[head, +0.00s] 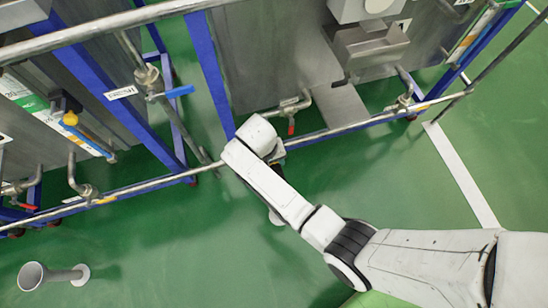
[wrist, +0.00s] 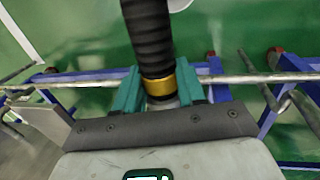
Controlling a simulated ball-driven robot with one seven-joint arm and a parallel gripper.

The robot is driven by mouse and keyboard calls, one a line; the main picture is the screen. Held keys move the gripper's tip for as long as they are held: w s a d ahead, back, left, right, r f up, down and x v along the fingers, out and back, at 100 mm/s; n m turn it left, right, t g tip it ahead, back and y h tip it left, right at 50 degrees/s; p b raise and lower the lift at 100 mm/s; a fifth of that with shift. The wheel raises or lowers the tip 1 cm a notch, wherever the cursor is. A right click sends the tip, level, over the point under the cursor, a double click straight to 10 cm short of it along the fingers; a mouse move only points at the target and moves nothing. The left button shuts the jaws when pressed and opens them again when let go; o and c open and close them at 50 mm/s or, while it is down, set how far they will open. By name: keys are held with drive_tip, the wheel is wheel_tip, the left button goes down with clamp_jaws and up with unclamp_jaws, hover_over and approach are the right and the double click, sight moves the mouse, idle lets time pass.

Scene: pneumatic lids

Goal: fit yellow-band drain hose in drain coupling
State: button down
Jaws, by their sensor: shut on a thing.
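In the wrist view the black ribbed drain hose (wrist: 150,35) with its yellow band (wrist: 159,86) stands between the two teal fingers of my gripper (wrist: 158,92). The fingers are shut on it around the band, and a grey end piece shows just below. The hose runs up out of the picture. In the head view my gripper is mostly hidden behind my arm, near the low rail, and I cannot make out the hose. A grey open-mouthed pipe (head: 34,274) stands on the floor at lower left, apart from my gripper; I cannot tell whether it is the drain coupling.
Steel tanks (head: 268,55) in blue frames (head: 208,68) stand along the back. A long low rail (head: 150,185) crosses in front of them. Valves with red, blue and yellow handles stick out, such as the blue-handled valve (head: 178,92). The green floor (head: 180,255) in front is mostly free.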

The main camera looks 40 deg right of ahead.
drive_tip(key=shift+w+d, duration=0.2)
drive_tip(key=shift+w, duration=0.3)
drive_tip(key=c, duration=0.6)
unclamp_jaws()
drive_tip(key=r+p, duration=0.1)
drive_tip(key=r, duration=0.2)
drive_tip(key=a+r+p, duration=0.1)
drive_tip(key=r, duration=0.3)
drive_tip(key=a+r, duration=0.1)
drive_tip(key=r, duration=0.2)
drive_tip(key=shift+w+r+p, duration=0.3)
drive_tip(key=shift+w+p, duration=0.1)
drive_tip(key=s+d+r+n+p, duration=0.1)
drive_tip(key=s+d+r+p, duration=0.7)
drive_tip(key=s, duration=0.3)
drive_tip(key=s+r+p, duration=0.1)
drive_tip(key=s+r, duration=0.2)
drive_tip(key=s+r+n+t+y+p, duration=0.1)
drive_tip(key=s+r, duration=0.2)
drive_tip(key=s, duration=0.1)
drive_tip(key=s+r+n+p, duration=0.1)
drive_tip(key=s+r, duration=0.2)
drive_tip(key=s, duration=0.1)
drive_tip(key=shift+d+t+y, duration=0.15)
drive_tip(key=shift+t+y, duration=0.25)
